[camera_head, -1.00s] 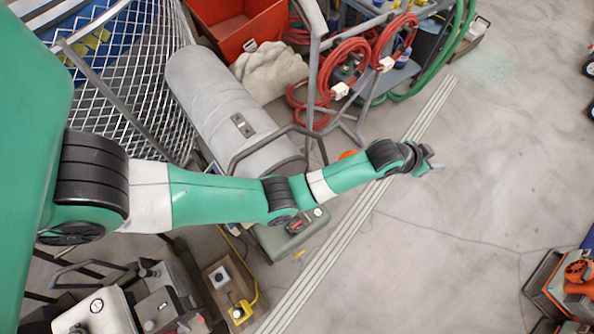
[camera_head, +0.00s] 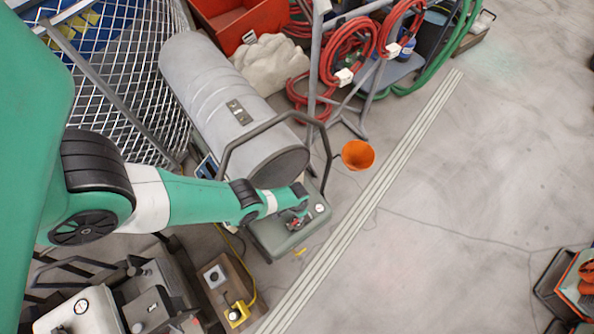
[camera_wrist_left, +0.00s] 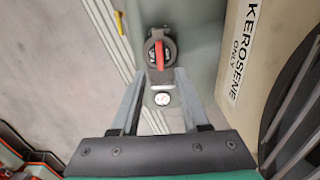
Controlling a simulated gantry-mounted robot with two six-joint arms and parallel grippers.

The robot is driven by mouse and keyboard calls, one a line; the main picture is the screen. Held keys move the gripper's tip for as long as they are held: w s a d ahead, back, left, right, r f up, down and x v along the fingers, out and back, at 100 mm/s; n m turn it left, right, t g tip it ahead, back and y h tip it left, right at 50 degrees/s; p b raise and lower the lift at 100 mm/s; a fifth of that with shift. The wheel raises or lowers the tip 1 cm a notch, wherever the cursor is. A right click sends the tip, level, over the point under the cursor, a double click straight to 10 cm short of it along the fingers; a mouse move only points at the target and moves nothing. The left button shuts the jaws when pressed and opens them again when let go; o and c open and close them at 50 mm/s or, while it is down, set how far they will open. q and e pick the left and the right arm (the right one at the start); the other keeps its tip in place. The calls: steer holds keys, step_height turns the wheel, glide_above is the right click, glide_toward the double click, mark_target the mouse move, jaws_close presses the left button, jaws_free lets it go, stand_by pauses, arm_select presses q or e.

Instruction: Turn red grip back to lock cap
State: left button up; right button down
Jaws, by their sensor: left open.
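The red grip (camera_wrist_left: 160,54) stands on a round black cap (camera_wrist_left: 171,55) on top of a grey-green tank (camera_wrist_left: 198,40). In the left wrist view the grip lies roughly along the picture's height. My left gripper (camera_wrist_left: 158,75) is open, its two fingers apart on either side below the cap, with nothing between them. In the head view the tank (camera_head: 268,240) sits under the grey heater drum, and my left gripper (camera_head: 306,212) is over its top. The red grip (camera_head: 295,222) shows there only small, partly hidden by the gripper. My right gripper is not in view.
The heater drum (camera_head: 228,98) and its bent handle bar (camera_head: 262,128) stand close to my left arm. A round gauge (camera_wrist_left: 162,99) sits near the cap. An orange funnel (camera_head: 357,154) is by the handle. Open floor (camera_head: 460,200) lies to the right.

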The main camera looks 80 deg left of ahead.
arm_select(q)
step_height(320, 180, down, 8)
steer(key=b, duration=0.6)
jaws_close()
